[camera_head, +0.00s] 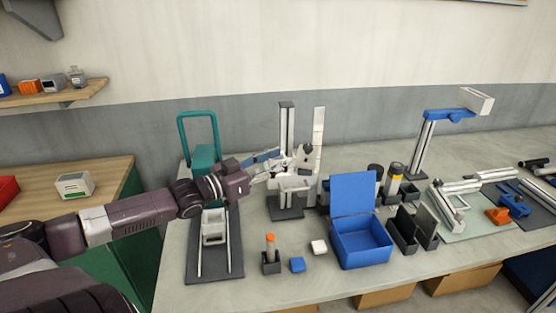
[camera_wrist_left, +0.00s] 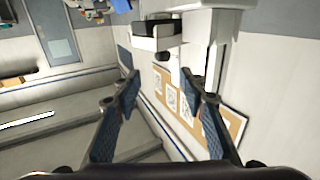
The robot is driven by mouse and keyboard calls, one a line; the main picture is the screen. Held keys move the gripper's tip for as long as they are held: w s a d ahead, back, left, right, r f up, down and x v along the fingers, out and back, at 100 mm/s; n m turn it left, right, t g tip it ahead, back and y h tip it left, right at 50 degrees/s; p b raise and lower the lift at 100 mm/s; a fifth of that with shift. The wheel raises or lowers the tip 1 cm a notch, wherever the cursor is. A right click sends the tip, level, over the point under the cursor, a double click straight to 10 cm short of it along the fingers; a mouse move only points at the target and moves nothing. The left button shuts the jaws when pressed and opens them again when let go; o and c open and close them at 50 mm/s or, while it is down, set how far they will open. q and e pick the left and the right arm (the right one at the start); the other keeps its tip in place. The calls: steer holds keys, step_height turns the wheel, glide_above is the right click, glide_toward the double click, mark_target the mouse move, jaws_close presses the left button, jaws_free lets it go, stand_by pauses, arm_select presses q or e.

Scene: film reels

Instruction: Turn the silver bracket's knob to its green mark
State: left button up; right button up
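A silver-white bracket stand (camera_head: 287,130) with upright posts and a dark base stands near the middle of the bench in the head view. My left gripper (camera_head: 279,164) reaches toward it from the left, at mid-height, and its fingers overlap the stand in the picture. In the left wrist view the two blue-padded fingers (camera_wrist_left: 162,76) are spread, with nothing held between them. A pale fixture with a dark block (camera_wrist_left: 157,36) shows beyond the fingertips; I cannot tell whether they touch it. I cannot make out the knob or a green mark. My right gripper is not in view.
A teal-handled item (camera_head: 203,158) stands behind my arm. The front right bench edge is clear.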

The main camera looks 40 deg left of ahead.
mark_target(305, 148)
arm_select(q)
steer(key=y, duration=0.1)
steer(key=w+n+y+p, duration=0.1)
steer(key=y, duration=0.1)
steer(key=shift+w+n+t, duration=0.3)
steer(key=shift+t, duration=0.1)
steer(key=w+d, duration=0.1)
steer(key=w+d+y+p, duration=0.1)
steer(key=shift+w+n, duration=0.3)
steer(key=shift+w, duration=0.1)
steer(key=w+p, duration=0.1)
steer(key=w, duration=0.5)
steer(key=shift+w+f+p, duration=0.1)
steer(key=shift+w+p, duration=0.25)
steer(key=shift+w, duration=0.05)
steer(key=shift+c, duration=0.3)
